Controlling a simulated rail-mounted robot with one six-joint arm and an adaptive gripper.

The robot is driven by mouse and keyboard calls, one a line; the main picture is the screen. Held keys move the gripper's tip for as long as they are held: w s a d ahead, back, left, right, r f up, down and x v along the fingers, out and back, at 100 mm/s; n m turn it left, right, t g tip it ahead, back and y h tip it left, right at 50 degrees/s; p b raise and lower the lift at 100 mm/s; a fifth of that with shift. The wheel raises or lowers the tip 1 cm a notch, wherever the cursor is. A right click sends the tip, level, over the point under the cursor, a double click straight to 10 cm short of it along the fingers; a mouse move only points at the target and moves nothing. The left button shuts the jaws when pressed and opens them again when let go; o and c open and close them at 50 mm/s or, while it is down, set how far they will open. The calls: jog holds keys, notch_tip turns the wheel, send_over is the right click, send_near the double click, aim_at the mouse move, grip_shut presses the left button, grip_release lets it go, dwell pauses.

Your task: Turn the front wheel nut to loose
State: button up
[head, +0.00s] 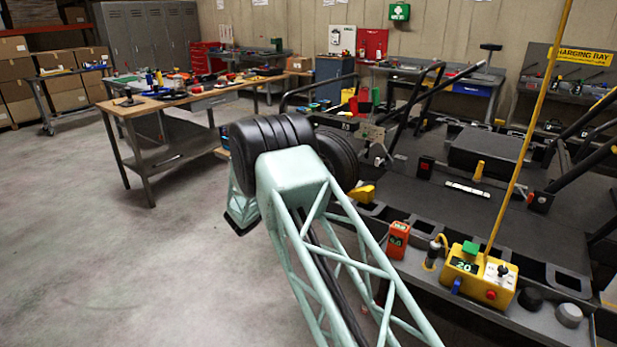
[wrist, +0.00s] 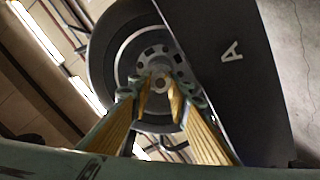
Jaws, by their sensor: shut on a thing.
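The front wheel (wrist: 108,62) fills the upper middle of the wrist view, with a dark tyre and a grey rim. The wheel nut (wrist: 160,83) is at the hub centre, partly covered by my fingertips. My gripper (wrist: 160,86) has its two yellow-padded fingers on either side of the nut, shut on it. In the head view a black tyre (head: 340,160) shows behind my arm at the kart's front end. My gripper and the nut are hidden there by my arm. Whether the nut is tight or loose cannot be told.
A dark panel marked A (wrist: 225,95) lies close beside the wheel. The kart stand (head: 430,270) carries a yellow control box (head: 478,278) and an orange display unit (head: 397,240). A workbench (head: 150,105) with tools stands behind left. The floor (head: 100,240) at left is clear.

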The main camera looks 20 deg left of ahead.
jog(key=shift+s+d+f+n+p, duration=0.1)
jog(key=shift+n+p, duration=1.45)
jog(key=shift+n, duration=4.4)
jog(key=shift+d+f+n+p, duration=0.15)
jog(key=shift+n+p, duration=1.4)
jog(key=shift+n, duration=4.45)
jog(key=shift+s+d+f+n+p, duration=0.1)
jog(key=shift+n+p, duration=1.45)
jog(key=shift+n, duration=4.4)
jog(key=o, duration=0.9)
